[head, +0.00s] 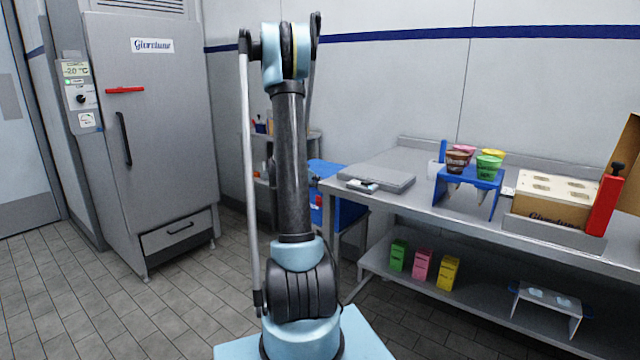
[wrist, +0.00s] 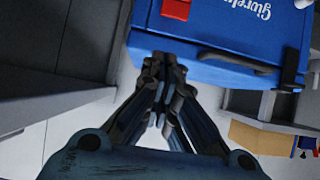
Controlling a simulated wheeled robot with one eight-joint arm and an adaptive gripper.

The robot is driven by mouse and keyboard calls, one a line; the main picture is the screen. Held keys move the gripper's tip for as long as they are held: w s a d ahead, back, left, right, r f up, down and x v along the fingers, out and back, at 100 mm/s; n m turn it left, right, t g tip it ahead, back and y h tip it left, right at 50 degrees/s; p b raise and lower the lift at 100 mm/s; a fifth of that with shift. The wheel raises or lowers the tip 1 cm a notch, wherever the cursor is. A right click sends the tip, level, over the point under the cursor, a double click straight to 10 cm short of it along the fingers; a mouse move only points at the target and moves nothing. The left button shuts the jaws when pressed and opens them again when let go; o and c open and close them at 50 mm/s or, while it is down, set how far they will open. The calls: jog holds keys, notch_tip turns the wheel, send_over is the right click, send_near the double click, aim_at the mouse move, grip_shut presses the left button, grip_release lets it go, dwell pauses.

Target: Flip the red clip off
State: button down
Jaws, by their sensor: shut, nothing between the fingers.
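A red clip (wrist: 176,9) sits on the front of a blue box (wrist: 222,30) at the top of the wrist view, partly cut off by the frame's edge. In the head view a small red patch, likely this clip (head: 319,201), shows on the blue box (head: 350,222), which stands behind my arm beside the steel table. My gripper (wrist: 161,62) is shut and empty, its fingertips overlapping the box's near edge, below and slightly left of the clip in the wrist view. I cannot tell whether the tips touch the box. The gripper is not distinguishable in the head view.
A steel table (head: 425,205) with a blue cup stand (head: 470,177) is right of the box. A grey fridge (head: 160,150) with a separate red bar (head: 125,90) stands left. Tiled floor (head: 170,300) between is clear.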

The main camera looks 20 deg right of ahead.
jog(key=a, duration=0.1)
jog(key=s+a, duration=0.1)
jog(key=a, duration=0.1)
jog(key=s+a, duration=0.1)
jog(key=shift+s+a+f, duration=0.15)
jog(key=shift+s, duration=0.1)
